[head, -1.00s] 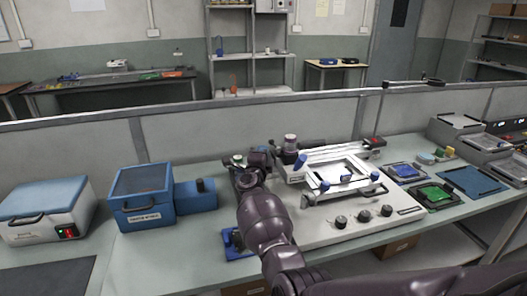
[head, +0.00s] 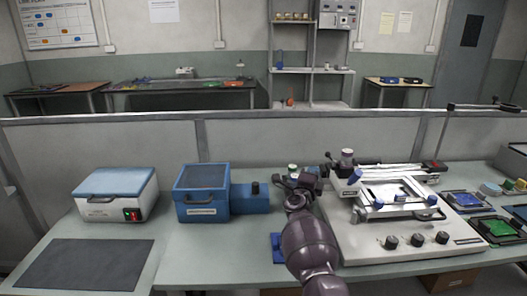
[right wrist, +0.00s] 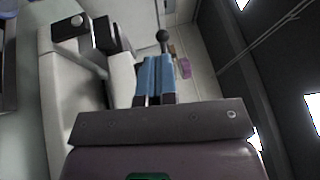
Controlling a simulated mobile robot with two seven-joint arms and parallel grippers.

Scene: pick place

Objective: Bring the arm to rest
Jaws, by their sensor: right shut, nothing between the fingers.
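My right arm reaches up from the bottom of the head view over the bench. Its dark gripper (head: 303,183) is beside the left end of the white printer-like machine (head: 350,238), near the blue box's side unit. In the right wrist view the two blue fingers (right wrist: 155,76) lie side by side, shut, with nothing visible between them. Whether the gripper touches the machine cannot be told. My left gripper is in neither current view.
A blue box (head: 201,192) and a white case with a blue lid (head: 115,194) stand left on the bench. A dark mat (head: 85,267) lies in front. Green boards (head: 486,229) are at right. A low partition (head: 120,150) runs behind.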

